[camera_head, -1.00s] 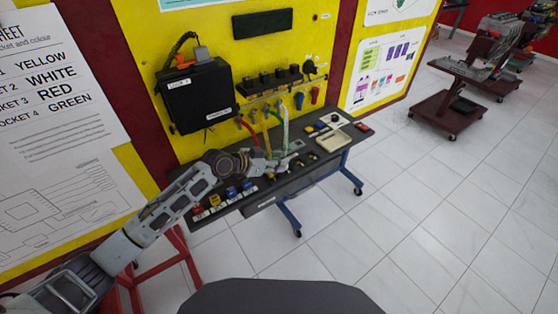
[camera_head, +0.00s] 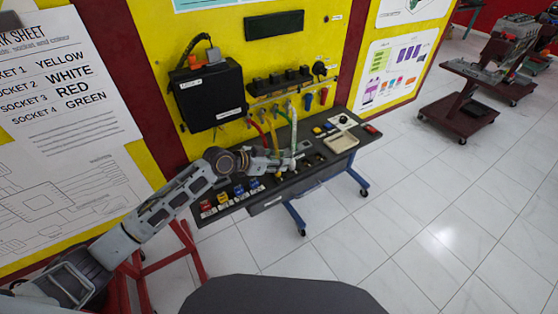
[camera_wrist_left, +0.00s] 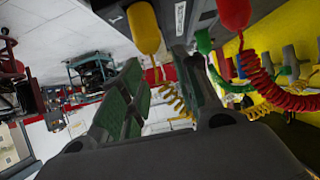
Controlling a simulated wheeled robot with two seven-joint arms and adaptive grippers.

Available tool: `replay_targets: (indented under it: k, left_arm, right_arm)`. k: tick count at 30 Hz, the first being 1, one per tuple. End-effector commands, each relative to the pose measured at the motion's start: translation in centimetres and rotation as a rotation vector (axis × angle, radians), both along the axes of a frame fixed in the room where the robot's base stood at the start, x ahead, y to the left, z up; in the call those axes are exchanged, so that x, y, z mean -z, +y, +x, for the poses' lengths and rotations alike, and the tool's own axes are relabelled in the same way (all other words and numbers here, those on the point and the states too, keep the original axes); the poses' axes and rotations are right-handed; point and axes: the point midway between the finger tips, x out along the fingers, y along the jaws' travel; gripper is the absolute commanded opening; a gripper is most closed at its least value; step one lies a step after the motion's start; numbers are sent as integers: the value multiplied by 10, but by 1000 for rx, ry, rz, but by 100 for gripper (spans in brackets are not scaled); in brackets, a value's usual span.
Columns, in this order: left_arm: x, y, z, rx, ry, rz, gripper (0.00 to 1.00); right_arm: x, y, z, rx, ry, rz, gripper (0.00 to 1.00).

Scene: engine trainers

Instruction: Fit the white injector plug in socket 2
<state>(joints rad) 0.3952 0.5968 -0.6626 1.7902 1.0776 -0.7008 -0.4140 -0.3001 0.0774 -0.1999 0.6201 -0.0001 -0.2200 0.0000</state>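My left gripper (camera_head: 289,163) is low over the front of the dark bench, beside the hanging cables. In the left wrist view its two fingers (camera_wrist_left: 158,90) are apart, with nothing seen held between them. A white cable (camera_head: 294,128) hangs down to the gripper's tip in the head view; I cannot make out the white plug at its end. A yellow plug (camera_wrist_left: 144,27) shows in the left wrist view beside a label reading 1. A red plug (camera_wrist_left: 234,12) and a green plug (camera_wrist_left: 203,41) are right of it. Socket 2 cannot be told apart. My right gripper is not in view.
The bench (camera_head: 265,199) carries several coloured blocks at its left end and a pale tray (camera_head: 341,143) at the right. A black box (camera_head: 208,97) hangs on the yellow panel behind. A worksheet (camera_head: 60,100) lists socket 2 as white.

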Motion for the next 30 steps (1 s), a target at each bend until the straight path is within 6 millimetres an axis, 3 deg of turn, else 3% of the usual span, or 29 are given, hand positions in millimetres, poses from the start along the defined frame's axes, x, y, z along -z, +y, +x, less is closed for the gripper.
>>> replay_targets:
  k: [18,28,30]
  left_arm:
    - [-34,0,0,0,0,0,32]
    - [-35,0,0,0,0,0,32]
    - [-35,0,0,0,0,0,41]
  right_arm:
    - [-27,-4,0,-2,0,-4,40]
    - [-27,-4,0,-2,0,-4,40]
    - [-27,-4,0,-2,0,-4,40]
